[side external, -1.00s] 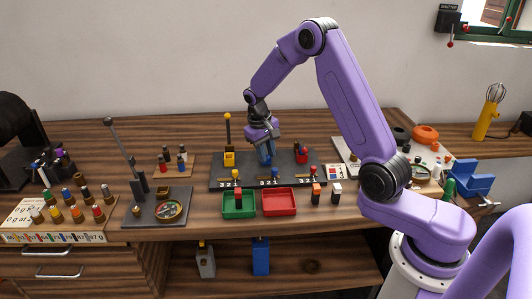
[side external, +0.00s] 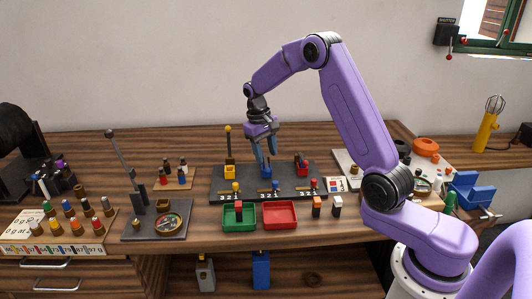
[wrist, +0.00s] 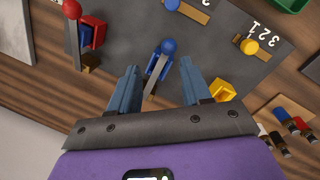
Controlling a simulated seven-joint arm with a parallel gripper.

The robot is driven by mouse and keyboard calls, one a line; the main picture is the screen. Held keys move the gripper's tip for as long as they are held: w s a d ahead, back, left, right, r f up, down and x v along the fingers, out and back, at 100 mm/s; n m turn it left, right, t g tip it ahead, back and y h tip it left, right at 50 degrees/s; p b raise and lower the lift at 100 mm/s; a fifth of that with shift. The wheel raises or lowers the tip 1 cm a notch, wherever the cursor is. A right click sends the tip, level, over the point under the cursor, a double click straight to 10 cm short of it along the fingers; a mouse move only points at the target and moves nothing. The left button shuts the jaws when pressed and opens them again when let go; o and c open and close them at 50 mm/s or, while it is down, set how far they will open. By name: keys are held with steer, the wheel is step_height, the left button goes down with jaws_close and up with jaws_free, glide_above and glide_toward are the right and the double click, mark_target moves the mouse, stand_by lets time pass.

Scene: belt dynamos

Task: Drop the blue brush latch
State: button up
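The blue brush latch shows in the wrist view as a grey lever (wrist: 156,67) with a blue ball tip (wrist: 168,47). It lies between my fingers, apart from both, and slants over the dark panel (wrist: 215,55) much like the red latch's lever. My gripper (side external: 265,172) points down over the middle of the dark panel (side external: 215,185). In the wrist view its blue-grey fingers (wrist: 160,80) are spread and empty.
The yellow latch's lever (side external: 229,146) stands upright to the left. The red latch (side external: 301,163) is low to the right. Blue (side external: 276,185), yellow (side external: 236,187) and red (side external: 313,183) knobs line the front. Green (side external: 238,225) and red (side external: 280,224) trays stand before the panel.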

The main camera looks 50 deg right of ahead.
steer(key=shift+r, duration=0.1)
step_height(320, 180, up, 17)
steer(key=w+a, duration=0.1)
steer(key=w, duration=0.1)
steer(key=shift+a, duration=0.35)
steer(key=shift+w, duration=0.1)
stand_by(0.4)
